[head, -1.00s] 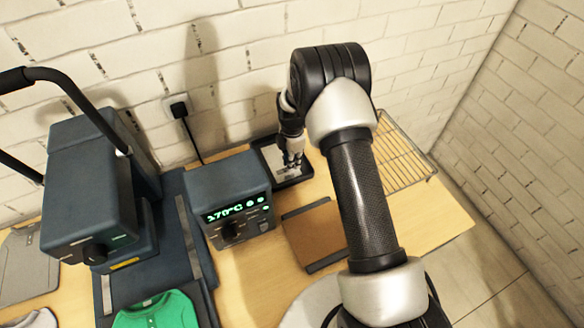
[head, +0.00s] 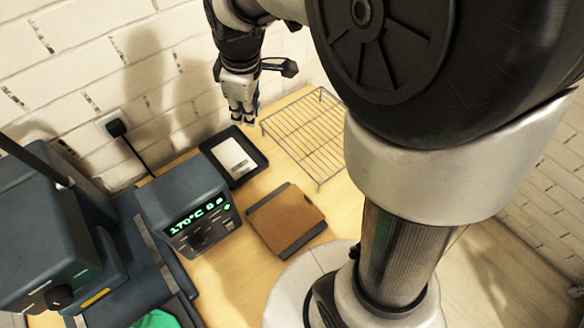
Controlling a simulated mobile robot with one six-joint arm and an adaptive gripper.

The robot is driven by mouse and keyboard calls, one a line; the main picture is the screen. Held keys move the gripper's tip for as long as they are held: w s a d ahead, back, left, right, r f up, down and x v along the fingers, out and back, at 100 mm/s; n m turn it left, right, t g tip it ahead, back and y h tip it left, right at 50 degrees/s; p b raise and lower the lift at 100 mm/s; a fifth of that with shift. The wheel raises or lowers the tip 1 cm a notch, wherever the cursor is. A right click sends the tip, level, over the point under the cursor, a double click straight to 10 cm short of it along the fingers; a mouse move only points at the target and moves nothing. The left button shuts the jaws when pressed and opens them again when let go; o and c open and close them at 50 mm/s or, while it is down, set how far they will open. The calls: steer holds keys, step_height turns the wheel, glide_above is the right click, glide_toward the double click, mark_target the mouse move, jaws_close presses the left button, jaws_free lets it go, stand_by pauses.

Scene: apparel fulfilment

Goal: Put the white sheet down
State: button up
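A white sheet (head: 234,158) lies flat inside a shallow black tray (head: 262,165) on the wooden table, near the wall. My gripper (head: 243,121) hangs pointing down just behind the tray, apart from the sheet as far as the head view shows. No sheet shows between its fingers. The fingers are small and seen close together, so I cannot tell whether they are open or shut.
A wire rack (head: 312,135) stands right of the tray. A brown board with dark edge strips (head: 286,218) lies in front. A control box reading 170°C (head: 185,200) and a dark press (head: 50,230) stand left. A green garment (head: 155,319) shows at the bottom.

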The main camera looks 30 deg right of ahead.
steer(key=s+r+m+t, duration=0.1)
steer(key=s+m, duration=0.4)
steer(key=s, duration=0.5)
steer(key=s+r+m+t, duration=0.1)
steer(key=s+r+m, duration=0.3)
steer(key=s, duration=0.7)
steer(key=shift+s+r+m, duration=0.15)
steer(key=shift+s+m, duration=0.05)
steer(key=shift+m, duration=0.5)
